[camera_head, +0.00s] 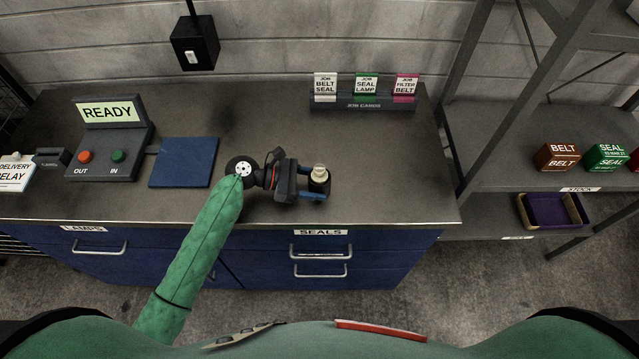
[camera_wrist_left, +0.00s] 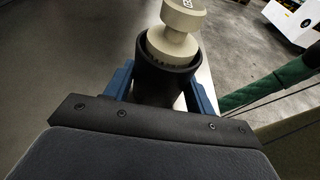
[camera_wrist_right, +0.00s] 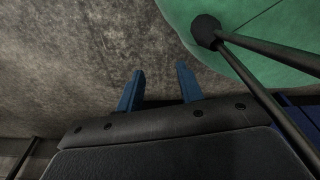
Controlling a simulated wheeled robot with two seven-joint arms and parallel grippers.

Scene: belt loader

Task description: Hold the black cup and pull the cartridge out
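The black cup (camera_head: 319,187) stands near the front edge of the workbench, above the SEALS drawer. The cream cartridge (camera_head: 320,171) sits in the cup with its knobbed top sticking out above the rim; it also shows in the left wrist view (camera_wrist_left: 175,32). My left gripper (camera_head: 316,184) reaches in from the left with its blue fingers on either side of the cup (camera_wrist_left: 152,85), and looks shut on it. The fingertips are partly hidden by the cup. My right gripper (camera_wrist_right: 158,86) is open and empty over the grey floor, outside the head view.
A blue mat (camera_head: 184,162) and the READY console (camera_head: 110,140) lie left on the bench (camera_head: 390,160). A job card holder (camera_head: 362,103) stands at the back. The shelf at right holds BELT (camera_head: 560,157) and SEAL (camera_head: 605,157) boxes; a purple tray (camera_head: 552,211) sits lower. The bench right of the cup is clear.

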